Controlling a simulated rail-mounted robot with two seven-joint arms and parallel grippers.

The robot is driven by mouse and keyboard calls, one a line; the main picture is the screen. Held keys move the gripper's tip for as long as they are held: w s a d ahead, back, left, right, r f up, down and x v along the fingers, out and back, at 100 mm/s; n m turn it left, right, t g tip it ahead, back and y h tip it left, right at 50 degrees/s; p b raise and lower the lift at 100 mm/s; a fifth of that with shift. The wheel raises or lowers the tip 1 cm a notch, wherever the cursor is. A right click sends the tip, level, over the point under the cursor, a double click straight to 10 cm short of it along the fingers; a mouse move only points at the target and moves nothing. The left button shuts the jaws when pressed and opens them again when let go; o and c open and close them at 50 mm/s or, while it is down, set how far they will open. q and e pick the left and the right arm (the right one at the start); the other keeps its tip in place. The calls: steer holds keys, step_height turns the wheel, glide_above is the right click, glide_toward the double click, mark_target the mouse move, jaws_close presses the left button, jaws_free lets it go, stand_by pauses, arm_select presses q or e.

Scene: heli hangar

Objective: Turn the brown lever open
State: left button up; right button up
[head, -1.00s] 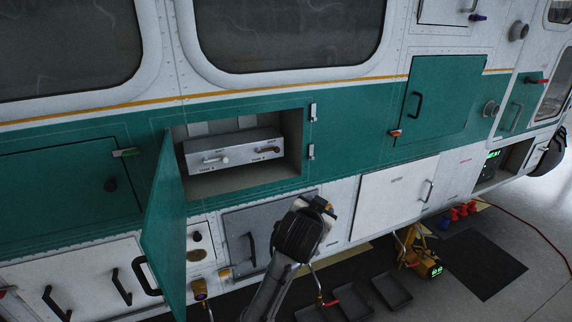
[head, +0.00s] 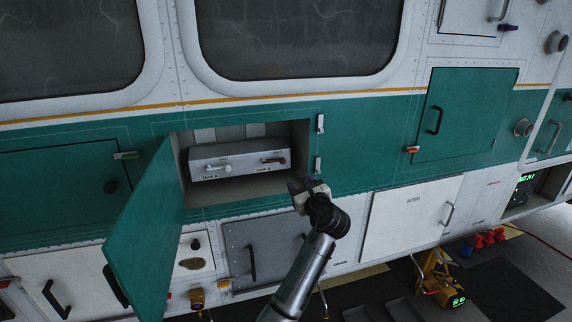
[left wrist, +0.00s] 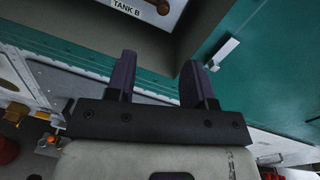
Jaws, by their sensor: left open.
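The brown lever (head: 273,160) sits on the right half of a grey panel (head: 238,151) inside an open recess, above the label TANK B. In the left wrist view part of the brown lever (left wrist: 162,6) shows at the top edge, beside the TANK B label. My left gripper (head: 297,184) is just outside the recess at its lower right, below and right of the lever and apart from it. Its two dark fingers (left wrist: 158,72) are spread and empty. My right gripper is not in view.
A white lever (head: 217,167) sits left of the brown one, over TANK A. The recess's green door (head: 147,235) hangs open on the left. Latches (head: 319,124) stand on the right of the opening. A closed grey hatch (head: 268,250) lies below.

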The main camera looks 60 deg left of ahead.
mark_target(283, 162)
arm_select(q)
steer(key=w+a+m, duration=0.1)
steer(key=a, duration=0.3)
steer(key=w+a+m, duration=0.1)
steer(key=a+m, duration=0.1)
steer(key=a, duration=0.3)
steer(key=w+a+m+p, duration=0.1)
steer(key=a, duration=0.3)
steer(key=shift+w+a, duration=0.1)
steer(key=shift+a, duration=0.15)
steer(key=shift+r, duration=0.1)
jaws_close()
stand_by(0.4)
